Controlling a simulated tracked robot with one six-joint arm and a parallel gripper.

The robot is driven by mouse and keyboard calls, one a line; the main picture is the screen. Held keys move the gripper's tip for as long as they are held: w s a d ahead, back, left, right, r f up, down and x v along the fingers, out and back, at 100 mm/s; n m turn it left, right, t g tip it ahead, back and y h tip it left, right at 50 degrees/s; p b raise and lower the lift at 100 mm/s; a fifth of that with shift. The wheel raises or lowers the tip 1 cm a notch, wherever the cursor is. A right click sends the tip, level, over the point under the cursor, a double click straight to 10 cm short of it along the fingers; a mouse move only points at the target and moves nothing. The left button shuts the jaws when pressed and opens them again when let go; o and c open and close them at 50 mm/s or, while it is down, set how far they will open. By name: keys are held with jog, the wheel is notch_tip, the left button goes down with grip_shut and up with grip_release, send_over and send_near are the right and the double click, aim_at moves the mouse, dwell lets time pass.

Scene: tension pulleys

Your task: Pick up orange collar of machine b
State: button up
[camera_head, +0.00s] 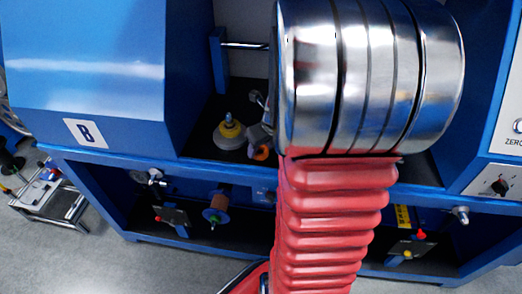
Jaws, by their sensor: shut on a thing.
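The machine marked B (85,132) is a blue cabinet at the left, with an open dark bay to its right. The small orange collar (262,153) shows at the bay's front edge, partly hidden by my gripper and arm. My gripper (260,140) is grey, mostly hidden behind my large silver wrist, and is shut on the orange collar. Whether the collar touches the bay floor cannot be told.
A yellow and whitish stepped pulley (230,132) stands in the bay just left of my gripper. A metal rod (245,46) crosses the bay above. The lower shelf holds a brown spool (217,205). A cart (50,195) stands at the left.

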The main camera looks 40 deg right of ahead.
notch_tip(320, 180, up, 9)
dwell(0.4)
dwell(0.7)
